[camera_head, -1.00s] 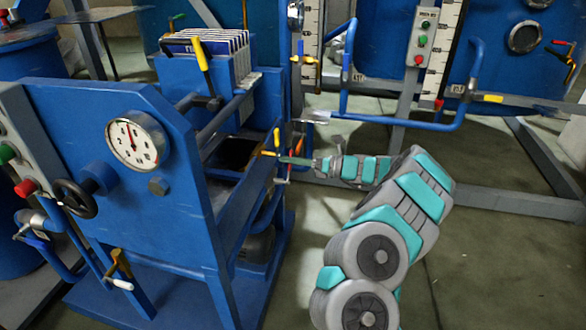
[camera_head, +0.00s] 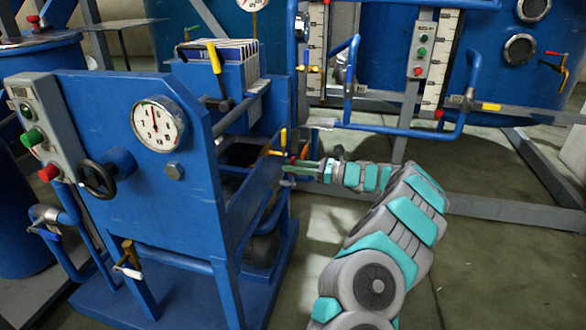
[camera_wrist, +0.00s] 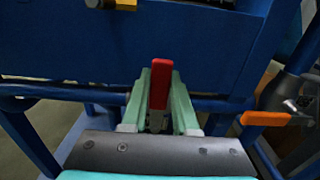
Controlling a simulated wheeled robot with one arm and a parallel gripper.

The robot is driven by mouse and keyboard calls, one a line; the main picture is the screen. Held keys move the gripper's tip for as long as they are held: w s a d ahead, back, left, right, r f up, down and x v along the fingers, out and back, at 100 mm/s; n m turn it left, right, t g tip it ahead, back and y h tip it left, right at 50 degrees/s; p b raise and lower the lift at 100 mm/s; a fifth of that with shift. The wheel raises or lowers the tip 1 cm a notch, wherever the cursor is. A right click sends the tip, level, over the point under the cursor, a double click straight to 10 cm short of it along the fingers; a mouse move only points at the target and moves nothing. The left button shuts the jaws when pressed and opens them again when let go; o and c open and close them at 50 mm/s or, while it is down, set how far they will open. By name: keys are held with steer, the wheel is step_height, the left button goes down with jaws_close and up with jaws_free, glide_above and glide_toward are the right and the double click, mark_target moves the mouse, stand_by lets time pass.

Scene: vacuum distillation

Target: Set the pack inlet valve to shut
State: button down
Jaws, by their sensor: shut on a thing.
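My gripper (camera_wrist: 160,100) is shut on a red valve handle (camera_wrist: 160,84) in the wrist view, with the green fingers on either side of it. The handle stands upright in that picture, in front of the blue frame of the filter press. In the head view my gripper (camera_head: 296,166) is at the right side of the press, and the handle is mostly hidden there. An orange lever (camera_wrist: 265,118) lies to the right of the fingers, apart from them. No label shows which valve is the pack inlet.
The blue press (camera_head: 115,200) carries a gauge (camera_head: 158,124) and a black handwheel (camera_head: 98,180). A yellow lever (camera_head: 214,57) stands by its plates. A white-handled valve (camera_head: 128,272) is low at its front. Blue pipes (camera_head: 400,128) run behind my arm. Open floor lies to the right.

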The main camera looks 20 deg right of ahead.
steer(key=shift+f, duration=0.1)
steer(key=c, duration=0.7)
jaws_free()
steer(key=v, duration=0.8)
steer(key=shift+a, duration=0.1)
